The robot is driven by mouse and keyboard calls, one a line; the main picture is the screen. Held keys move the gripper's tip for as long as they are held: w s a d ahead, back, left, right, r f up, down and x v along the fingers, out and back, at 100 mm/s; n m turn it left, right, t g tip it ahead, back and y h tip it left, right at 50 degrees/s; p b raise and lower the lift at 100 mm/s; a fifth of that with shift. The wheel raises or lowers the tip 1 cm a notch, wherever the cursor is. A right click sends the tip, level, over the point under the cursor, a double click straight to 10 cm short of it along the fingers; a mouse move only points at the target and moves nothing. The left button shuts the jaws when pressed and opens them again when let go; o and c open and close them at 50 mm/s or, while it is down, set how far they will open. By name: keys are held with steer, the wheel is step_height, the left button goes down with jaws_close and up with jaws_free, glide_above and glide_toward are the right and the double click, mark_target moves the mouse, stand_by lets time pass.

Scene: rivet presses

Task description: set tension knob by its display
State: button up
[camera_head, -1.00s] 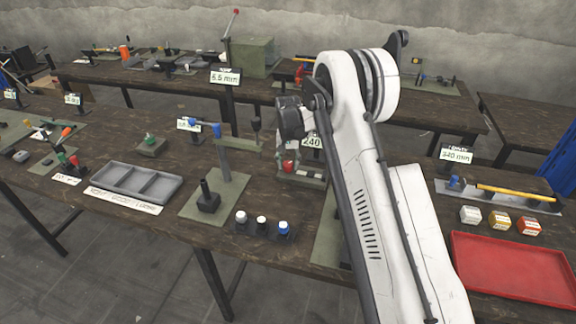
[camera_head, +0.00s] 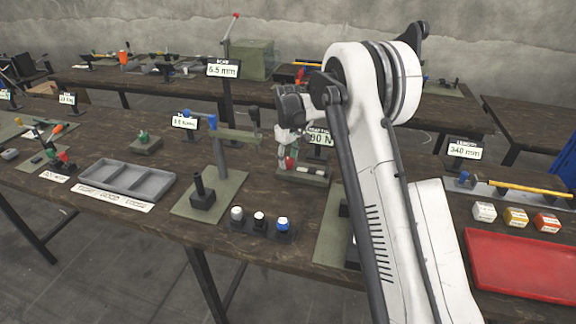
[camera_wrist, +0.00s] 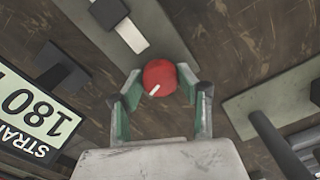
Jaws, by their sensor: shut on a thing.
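The red tension knob (camera_wrist: 160,77) has a white pointer line and sits between my gripper's two green-padded fingers (camera_wrist: 158,98) in the wrist view. My gripper is shut on it, from above. In the head view the knob (camera_head: 291,163) is a small red spot under my gripper (camera_head: 288,148), at the front of a grey base plate. The strap display (camera_head: 319,137) stands just behind and is partly hidden by my arm. In the wrist view the display (camera_wrist: 36,112) lies at the left edge, turned and cut off, and appears to read 180.
A blue-and-grey press (camera_head: 215,130) stands left of the knob. A grey divided tray (camera_head: 127,178) lies further left, a red tray (camera_head: 525,262) at right. A display reading 340 mm (camera_head: 464,150) stands at right.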

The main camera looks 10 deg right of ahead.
mark_target(288, 160)
steer(key=n+b, duration=0.2)
steer(key=n, duration=0.3)
steer(key=shift+n+b, duration=0.3)
steer(key=shift+b, duration=0.05)
steer(key=n+b, duration=0.1)
steer(key=n, duration=0.3)
steer(key=shift+n+b, duration=0.3)
steer(key=shift+n, duration=0.1)
steer(key=o, duration=1.1)
steer(key=shift+o, duration=0.2)
step_height(288, 160, up, 12)
